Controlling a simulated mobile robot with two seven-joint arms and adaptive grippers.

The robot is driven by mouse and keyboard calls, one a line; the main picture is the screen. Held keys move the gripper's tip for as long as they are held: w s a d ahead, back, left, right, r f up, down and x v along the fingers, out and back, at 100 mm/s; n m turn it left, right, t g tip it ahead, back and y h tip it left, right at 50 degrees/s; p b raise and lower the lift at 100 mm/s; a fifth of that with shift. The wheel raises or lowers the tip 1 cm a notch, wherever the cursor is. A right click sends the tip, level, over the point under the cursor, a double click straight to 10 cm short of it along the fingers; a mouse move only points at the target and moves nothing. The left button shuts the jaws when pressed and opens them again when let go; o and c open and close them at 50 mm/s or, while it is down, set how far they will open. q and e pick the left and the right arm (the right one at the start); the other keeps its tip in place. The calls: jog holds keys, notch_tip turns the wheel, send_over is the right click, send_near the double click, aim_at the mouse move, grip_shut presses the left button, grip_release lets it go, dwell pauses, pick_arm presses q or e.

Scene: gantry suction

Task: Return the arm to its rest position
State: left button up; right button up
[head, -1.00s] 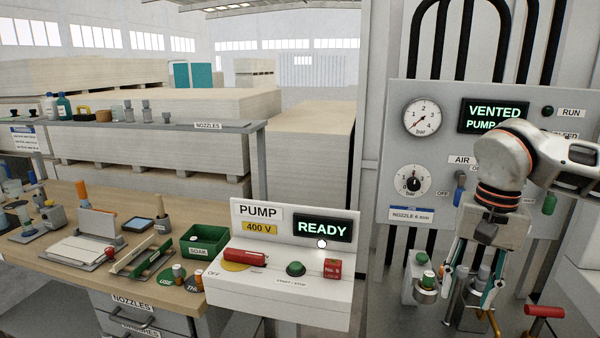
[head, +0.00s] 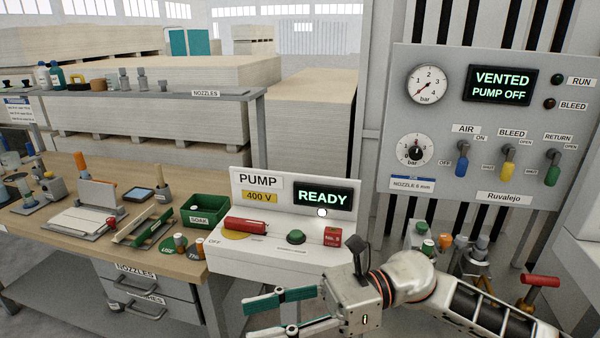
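My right arm (head: 465,305) comes in from the lower right and reaches left across the front of the view. My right gripper (head: 252,321) points left, low in front of the pump box (head: 275,262). Its two fingers with teal pads are spread apart, with nothing between them. The lower finger is partly cut off by the bottom edge. My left gripper is out of view.
The control panel (head: 480,120) reads VENTED, PUMP OFF. Its levers (head: 508,160) are clear of my arm. Behind my arm stand metal fittings (head: 470,255) and a red-handled valve (head: 540,282). The workbench (head: 60,195) with tools lies left.

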jog(key=w+d+m+t+y, duration=0.1)
jog(key=w+m+t+y, duration=0.5)
jog(key=m+t, duration=0.8)
jog(key=w+d+f+m+t+h, duration=0.3)
jog(key=d+f+m+t+h, duration=0.25)
jog(key=m, duration=0.55)
jog(key=w+d+f+m+t+h, duration=0.25)
jog(key=d+f+m+h, duration=0.3)
jog(key=f+m, duration=0.4)
jog(key=s+d+f+m+g+h, duration=0.3)
jog(key=s+d+f+m+h, duration=0.2)
jog(key=f, duration=0.8)
jog(key=s+d+f+m+g+h, duration=0.3)
jog(key=s+d+f+m+h, duration=0.2)
jog(key=s+d+f+m, duration=0.5)
notch_tip(320, 180, down, 3)
jog(key=shift+s+f+m, duration=0.1)
jog(key=shift+s+m, duration=0.6)
jog(key=shift+m, duration=0.25)
